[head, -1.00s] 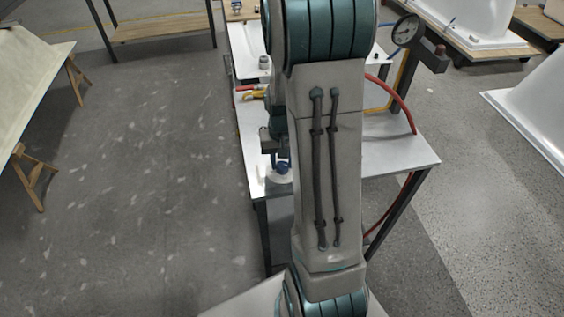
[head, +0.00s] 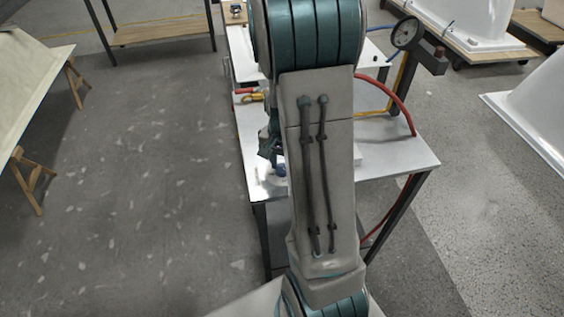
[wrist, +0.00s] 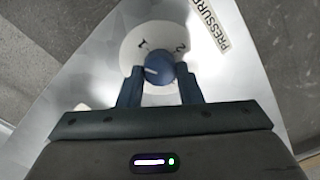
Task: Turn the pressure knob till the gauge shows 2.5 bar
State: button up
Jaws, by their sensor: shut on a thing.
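The blue pressure knob (wrist: 158,70) sits at the centre of a round white dial plate (wrist: 135,42) in the wrist view. The dial carries the marks 1 and 2, and the knob has a white pointer line. My gripper (wrist: 160,78) is shut on the knob, one finger on each side. In the head view the knob (head: 281,170) shows at the near left corner of the table, partly hidden by my arm. The pressure gauge (head: 406,33) stands on a post at the back right. Its needle is too small to read.
The white table (head: 400,152) has a red hose (head: 401,97) curving over its right side. Yellow- and red-handled tools (head: 250,96) lie at its left edge. A label (wrist: 209,25) lies beside the dial. White tub shells (head: 480,22) stand at the right.

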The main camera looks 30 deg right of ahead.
jog(key=shift+w, duration=0.1)
jog(key=o, duration=1)
notch_tip(320, 180, up, 14)
jog(key=shift+f, duration=0.1)
dwell(0.4)
jog(key=s+a+n+t, duration=0.1)
jog(key=s+a+n, duration=0.2)
jog(key=s+a, duration=0.1)
jog(key=s+a+r+n+t, duration=0.1)
jog(key=s+a+n, duration=0.2)
jog(key=s+a, duration=0.1)
jog(key=s+a+r+n+t, duration=0.1)
jog(key=s+a+n, duration=0.3)
jog(key=s, duration=0.1)
jog(key=shift+s+a+r, duration=0.1)
jog(key=shift+a+r, duration=0.05)
jog(key=shift+r, duration=0.1)
dwell(1.4)
